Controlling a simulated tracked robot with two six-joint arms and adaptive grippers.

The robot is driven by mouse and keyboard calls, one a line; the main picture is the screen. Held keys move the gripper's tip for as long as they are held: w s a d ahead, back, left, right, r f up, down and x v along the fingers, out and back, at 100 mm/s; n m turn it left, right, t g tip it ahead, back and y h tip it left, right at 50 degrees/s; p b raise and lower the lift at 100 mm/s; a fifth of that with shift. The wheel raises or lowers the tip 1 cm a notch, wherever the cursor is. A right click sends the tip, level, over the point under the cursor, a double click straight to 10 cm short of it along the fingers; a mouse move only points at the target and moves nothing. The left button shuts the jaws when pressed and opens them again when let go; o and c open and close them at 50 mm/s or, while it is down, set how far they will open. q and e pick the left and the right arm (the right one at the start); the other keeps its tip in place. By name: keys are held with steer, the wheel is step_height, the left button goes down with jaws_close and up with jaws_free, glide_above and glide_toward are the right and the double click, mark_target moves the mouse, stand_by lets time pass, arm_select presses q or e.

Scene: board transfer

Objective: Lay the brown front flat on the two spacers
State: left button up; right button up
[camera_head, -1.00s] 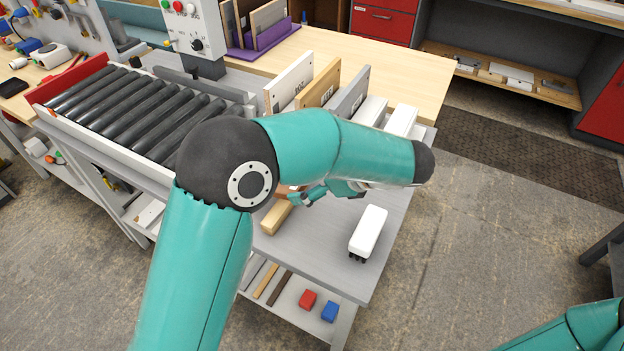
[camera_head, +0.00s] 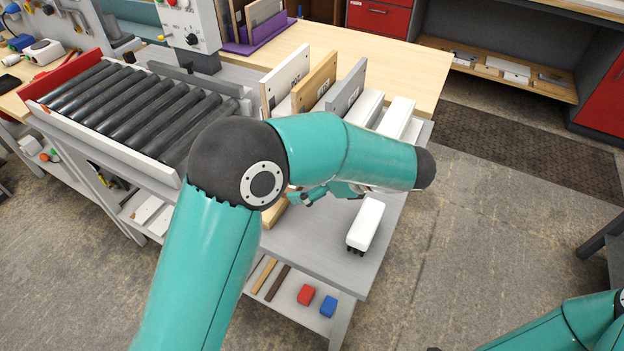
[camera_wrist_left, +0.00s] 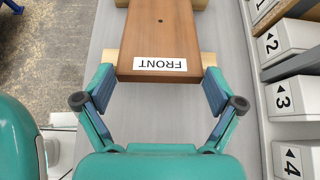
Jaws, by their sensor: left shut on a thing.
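The brown front (camera_wrist_left: 160,32), a flat board with a white FRONT label, lies across two pale wooden spacers in the left wrist view. In the head view my arm hides most of this; a spacer end (camera_head: 273,216) shows. My right gripper is out of view.
Upright white, tan and grey panels (camera_head: 313,82) stand at the table's back. White numbered blocks (camera_wrist_left: 292,95) line the right in the wrist view. A roller conveyor (camera_head: 130,105) is at left.

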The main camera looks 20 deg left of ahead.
arm_select(q)
steer(key=shift+d+f+y+b, duration=0.25)
steer(key=shift+f+b, duration=0.2)
steer(key=shift+f, duration=0.4)
steer(key=o, duration=0.9)
steer(key=shift+r, duration=0.1)
steer(key=shift+c, duration=0.4)
steer(key=shift+a, duration=0.1)
steer(key=c, duration=0.9)
steer(key=shift+d+r+p, duration=0.1)
steer(key=shift+d+p, duration=0.35)
steer(key=shift+d, duration=0.05)
steer(key=shift+d+p, duration=0.45)
steer(key=shift+d, duration=0.45)
steer(key=shift+s+d, duration=0.1)
